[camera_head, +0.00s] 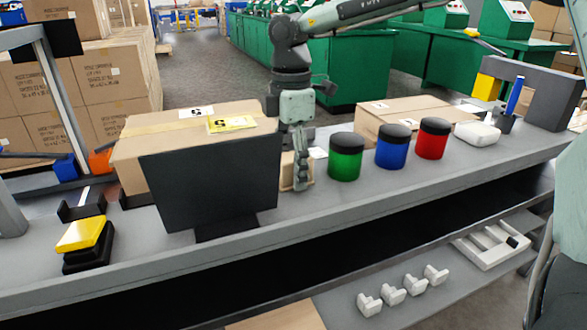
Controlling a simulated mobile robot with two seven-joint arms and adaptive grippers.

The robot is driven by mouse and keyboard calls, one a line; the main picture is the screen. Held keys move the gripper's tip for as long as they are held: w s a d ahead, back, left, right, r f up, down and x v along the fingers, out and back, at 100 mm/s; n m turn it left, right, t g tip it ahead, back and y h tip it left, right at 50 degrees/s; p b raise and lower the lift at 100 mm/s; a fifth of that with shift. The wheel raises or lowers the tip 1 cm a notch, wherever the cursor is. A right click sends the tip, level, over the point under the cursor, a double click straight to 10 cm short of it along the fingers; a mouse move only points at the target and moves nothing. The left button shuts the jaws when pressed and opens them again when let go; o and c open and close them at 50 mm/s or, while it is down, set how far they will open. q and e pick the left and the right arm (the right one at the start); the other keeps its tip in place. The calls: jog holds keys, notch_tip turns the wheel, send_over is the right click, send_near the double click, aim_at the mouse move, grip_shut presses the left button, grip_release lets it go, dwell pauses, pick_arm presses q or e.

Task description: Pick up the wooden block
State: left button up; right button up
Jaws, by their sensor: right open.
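The wooden block (287,173) is a small tan piece standing on the grey bench, just right of the black monitor. It is partly hidden by my right gripper (300,172). My right gripper points down at the block, with its fingers in front of and overlapping it in this view. The gripper is open; whether its fingers touch the block cannot be told. My left gripper is not in view.
The black monitor (210,180) stands close left of the block, with a cardboard box (150,150) behind it. Green (345,160), blue (391,150) and red (433,141) jars stand to the right. The bench front (330,213) is clear.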

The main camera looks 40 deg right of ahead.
aim_at(291, 156)
jog(key=c, duration=1.3)
jog(key=shift+r, duration=0.1)
notch_tip(291, 156, up, 10)
jog(key=shift+f, duration=0.1)
